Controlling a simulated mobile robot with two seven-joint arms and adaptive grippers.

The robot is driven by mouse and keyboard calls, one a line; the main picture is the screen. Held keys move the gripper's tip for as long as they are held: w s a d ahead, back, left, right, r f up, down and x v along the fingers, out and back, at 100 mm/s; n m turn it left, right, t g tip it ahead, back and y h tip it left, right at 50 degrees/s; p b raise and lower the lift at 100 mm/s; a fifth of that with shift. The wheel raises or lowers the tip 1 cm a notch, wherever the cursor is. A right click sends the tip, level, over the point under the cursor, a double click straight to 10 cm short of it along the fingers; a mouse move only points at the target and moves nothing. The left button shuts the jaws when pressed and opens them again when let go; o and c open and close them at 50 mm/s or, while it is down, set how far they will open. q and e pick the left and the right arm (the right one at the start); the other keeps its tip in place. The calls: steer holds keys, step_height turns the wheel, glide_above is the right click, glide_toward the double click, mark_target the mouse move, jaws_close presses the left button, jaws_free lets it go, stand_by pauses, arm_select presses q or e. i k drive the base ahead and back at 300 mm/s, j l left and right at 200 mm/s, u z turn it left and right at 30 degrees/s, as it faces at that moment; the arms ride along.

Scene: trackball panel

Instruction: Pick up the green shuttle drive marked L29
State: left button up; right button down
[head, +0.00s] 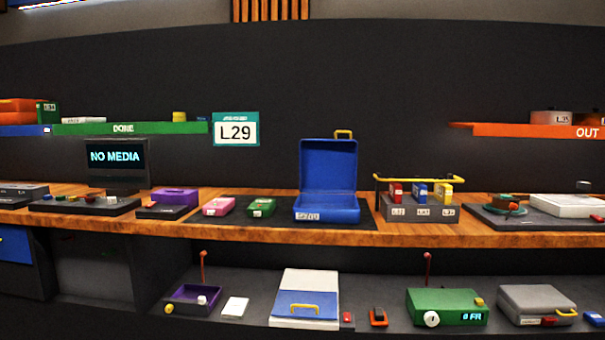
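A small green block-shaped device (262,207) lies on the dark mat on the wooden bench, between a pink device (219,207) and the open blue case (327,212). It has a pale label too small to read, so I cannot tell whether it says L29. A wall sign (235,131) reads L29. Neither of my grippers is in the head view.
A rack (419,208) with red, blue and yellow drives under a yellow bar stands right of the case. A purple box (175,197) and a NO MEDIA monitor (115,164) stand left. A lower shelf holds a green box (446,306) and a grey case (537,303).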

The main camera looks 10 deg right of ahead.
mark_target(267, 206)
steer(key=i+l, duration=1.2)
steer(key=k+j+z, duration=0.15)
steer(key=j, duration=0.2)
steer(key=k+j+z, duration=0.1)
steer(key=j, duration=0.25)
steer(key=k+j+z, duration=0.15)
steer(key=k+j, duration=0.1)
steer(key=j, duration=0.1)
